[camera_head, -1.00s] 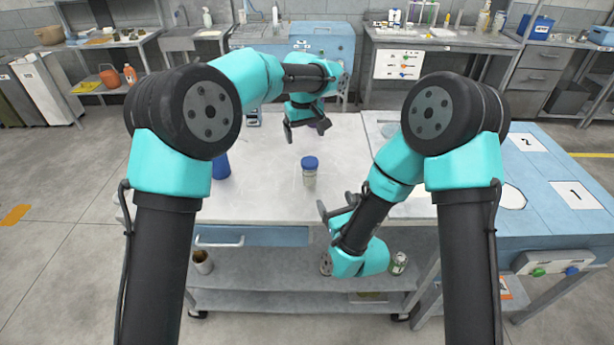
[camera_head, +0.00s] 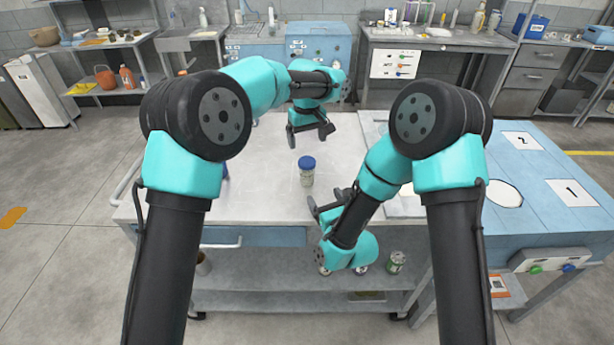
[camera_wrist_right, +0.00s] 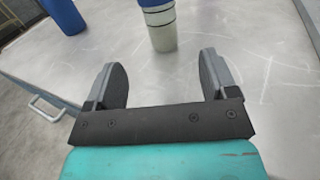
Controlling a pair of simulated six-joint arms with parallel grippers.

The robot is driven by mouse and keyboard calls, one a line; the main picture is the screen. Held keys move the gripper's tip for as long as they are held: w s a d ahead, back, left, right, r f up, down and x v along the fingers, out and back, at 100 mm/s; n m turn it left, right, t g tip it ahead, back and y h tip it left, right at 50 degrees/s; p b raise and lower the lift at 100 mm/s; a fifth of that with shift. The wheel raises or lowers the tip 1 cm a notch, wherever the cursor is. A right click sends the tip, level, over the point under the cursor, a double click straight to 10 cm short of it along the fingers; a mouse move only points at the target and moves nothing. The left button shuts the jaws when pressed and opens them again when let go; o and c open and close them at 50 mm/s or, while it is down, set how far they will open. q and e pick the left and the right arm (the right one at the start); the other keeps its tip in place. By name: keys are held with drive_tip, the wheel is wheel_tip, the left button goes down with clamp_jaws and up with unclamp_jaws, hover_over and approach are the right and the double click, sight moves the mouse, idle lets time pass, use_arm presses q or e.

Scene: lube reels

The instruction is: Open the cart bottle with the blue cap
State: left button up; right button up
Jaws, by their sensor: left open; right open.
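The bottle with the blue cap (camera_head: 307,172) stands upright on the cart top (camera_head: 262,190), near its middle. In the right wrist view the bottle (camera_wrist_right: 161,30) is beyond the open fingers, roughly centred between them. My left gripper (camera_head: 308,134) is open and empty behind and above the bottle, pointing down. My right gripper (camera_head: 322,205) is open in front of the bottle and slightly right, apart from it. In the right wrist view its two fingers (camera_wrist_right: 163,85) have only cart top between them.
A blue object (camera_wrist_right: 65,14) stands left of the bottle, mostly hidden by my left arm in the head view. A blue bench (camera_head: 545,205) with numbered squares adjoins at right. A can (camera_head: 396,261) stands on the cart's lower shelf. The cart top is otherwise mostly clear.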

sight(310, 175)
drive_tip(key=x, duration=1.3)
drive_tip(key=shift+w, duration=0.15)
clamp_jaws()
use_arm(q)
drive_tip(key=m, duration=0.9)
drive_tip(key=shift+r, duration=0.15)
drive_tip(key=m, duration=0.9)
drive_tip(key=shift+r, duration=0.1)
